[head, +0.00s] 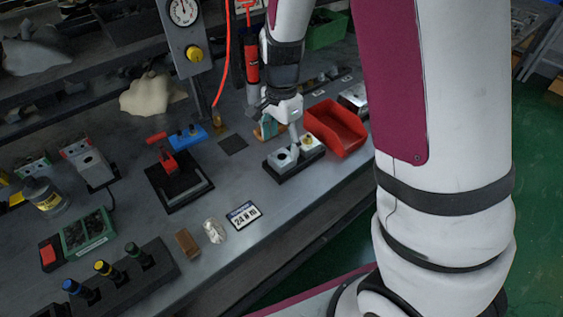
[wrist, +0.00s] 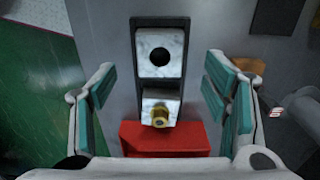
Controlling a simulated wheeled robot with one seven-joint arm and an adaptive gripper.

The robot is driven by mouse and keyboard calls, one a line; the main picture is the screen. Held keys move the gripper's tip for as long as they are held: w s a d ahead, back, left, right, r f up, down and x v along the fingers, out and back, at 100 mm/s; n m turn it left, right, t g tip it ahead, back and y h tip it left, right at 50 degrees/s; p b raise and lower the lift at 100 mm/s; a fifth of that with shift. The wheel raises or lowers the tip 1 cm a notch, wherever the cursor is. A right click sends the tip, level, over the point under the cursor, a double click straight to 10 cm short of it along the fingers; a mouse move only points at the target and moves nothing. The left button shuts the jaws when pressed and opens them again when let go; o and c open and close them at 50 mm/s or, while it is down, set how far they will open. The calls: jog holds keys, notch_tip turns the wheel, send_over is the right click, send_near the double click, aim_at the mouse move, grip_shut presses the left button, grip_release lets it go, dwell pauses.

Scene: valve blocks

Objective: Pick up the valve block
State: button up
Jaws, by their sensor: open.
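Two pale metal valve blocks sit in a black holder (head: 292,171) near the bench's front edge. One block (head: 281,160) has a dark round hole on top; it shows at top centre in the wrist view (wrist: 160,42). The other block (head: 310,147) carries a brass fitting and shows lower in the wrist view (wrist: 146,108). My gripper (head: 282,131) is above and just behind the blocks, pointing down. In the wrist view its teal-padded fingers (wrist: 160,100) stand wide apart, one on each side of the blocks, with nothing gripped. Fingertip height above the blocks is hard to judge.
A red bin (head: 336,128) stands close beside the holder, on the brass-fitting side. A red-handled clamp on a black plate (head: 180,186), a small label card (head: 244,215) and a brown block (head: 187,243) lie to the left. A red hose (head: 227,60) hangs behind.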

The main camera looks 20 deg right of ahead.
aim_at(282, 160)
jog(key=shift+f+b, duration=0.3)
jog(key=shift+f, duration=2.35)
jog(key=c, duration=1.5)
